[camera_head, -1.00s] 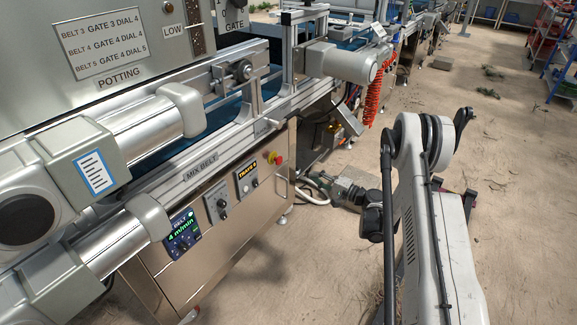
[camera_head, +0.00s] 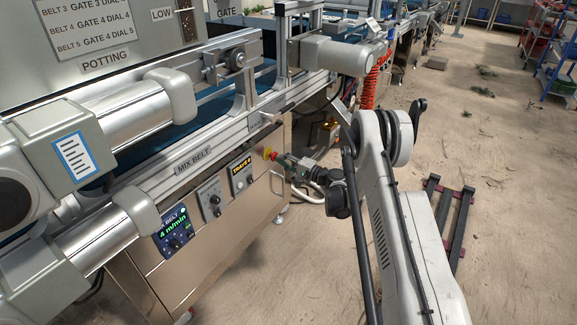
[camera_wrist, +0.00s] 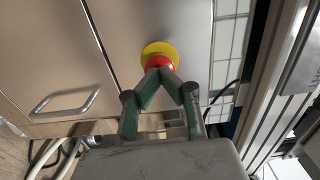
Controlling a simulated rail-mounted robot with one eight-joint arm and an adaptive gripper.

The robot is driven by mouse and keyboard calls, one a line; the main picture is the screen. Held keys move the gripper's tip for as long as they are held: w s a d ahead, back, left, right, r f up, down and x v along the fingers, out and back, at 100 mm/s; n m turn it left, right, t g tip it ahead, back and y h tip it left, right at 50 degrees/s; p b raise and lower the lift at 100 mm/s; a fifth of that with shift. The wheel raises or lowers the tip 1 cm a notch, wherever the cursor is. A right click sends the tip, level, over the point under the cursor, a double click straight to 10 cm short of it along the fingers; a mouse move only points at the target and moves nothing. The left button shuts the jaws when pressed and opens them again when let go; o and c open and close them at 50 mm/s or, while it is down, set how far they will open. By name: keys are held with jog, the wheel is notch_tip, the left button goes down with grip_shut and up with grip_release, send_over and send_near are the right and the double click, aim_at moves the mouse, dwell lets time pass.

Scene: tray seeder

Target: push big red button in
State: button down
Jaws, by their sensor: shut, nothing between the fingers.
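The big red button (camera_wrist: 159,62) with its yellow surround (camera_wrist: 160,49) sits on the steel cabinet front, straight ahead of my fingertips in the wrist view. In the head view the red button (camera_head: 272,156) shows at the right end of the control panel. My gripper (camera_wrist: 164,75) is shut and empty. Its fingertips overlap the lower part of the button in the wrist view; I cannot tell whether they touch it. In the head view my gripper (camera_head: 286,164) is just right of the button. I cannot tell whether the button is pressed in.
A cabinet handle (camera_wrist: 65,104) is at left in the wrist view. The belt display (camera_head: 174,230), a dial panel (camera_head: 212,198) and the lit orange panel (camera_head: 241,172) lie left of the button. The conveyor rail (camera_head: 222,141) runs above.

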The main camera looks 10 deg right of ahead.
jog(key=shift+w+a, duration=0.15)
jog(key=shift+a, duration=0.05)
jog(key=shift+x, duration=1.05)
jog(key=p+v, duration=0.3)
jog(key=v, duration=1.1)
jog(key=shift+d, duration=0.2)
